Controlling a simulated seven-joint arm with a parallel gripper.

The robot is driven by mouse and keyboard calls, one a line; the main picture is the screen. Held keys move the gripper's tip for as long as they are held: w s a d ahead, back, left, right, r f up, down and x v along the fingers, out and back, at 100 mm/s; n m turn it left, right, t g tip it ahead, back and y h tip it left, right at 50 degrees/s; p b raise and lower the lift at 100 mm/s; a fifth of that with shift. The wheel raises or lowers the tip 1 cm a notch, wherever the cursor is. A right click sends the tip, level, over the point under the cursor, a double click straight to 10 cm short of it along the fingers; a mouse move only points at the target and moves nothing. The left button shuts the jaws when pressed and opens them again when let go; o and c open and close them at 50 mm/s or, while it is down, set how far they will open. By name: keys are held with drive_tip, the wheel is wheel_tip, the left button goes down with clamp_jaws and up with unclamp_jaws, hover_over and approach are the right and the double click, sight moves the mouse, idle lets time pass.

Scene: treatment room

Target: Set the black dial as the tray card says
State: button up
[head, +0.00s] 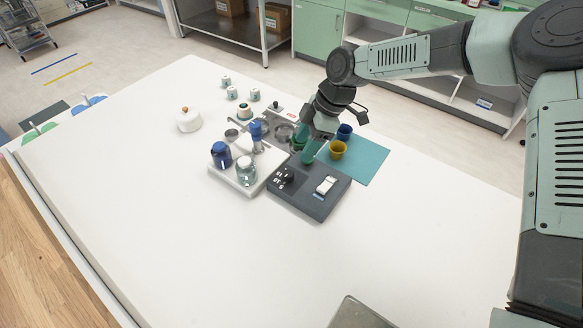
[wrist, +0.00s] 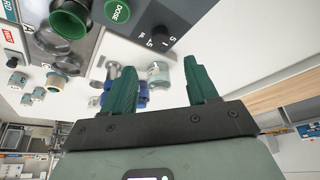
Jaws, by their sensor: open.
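The dark grey box (head: 318,201) stands on the white table. The black dial (head: 286,174) is on its left part, beside small white marks that are hard to read. In the wrist view, a dark panel edge carries a green round part marked DOSE (wrist: 117,11) and white marks with 5 and mL. My gripper (head: 309,150) is open and empty just behind the box, apart from the dial. Its green fingers also show in the wrist view (wrist: 158,66).
A white switch (head: 327,185) is on the box's right. A pale stand (head: 240,178) with a blue jar (head: 221,154) and a glass jar (head: 245,169) is left. Yellow (head: 337,149) and blue cups (head: 345,131) stand behind on a teal mat (head: 368,165). The front table is mostly clear.

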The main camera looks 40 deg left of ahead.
sight(288, 173)
drive_tip(key=x, duration=1)
drive_tip(key=shift+s+f, duration=0.1)
drive_tip(key=shift+f, duration=0.1)
drive_tip(key=c, duration=1)
drive_tip(key=shift+c, duration=0.2)
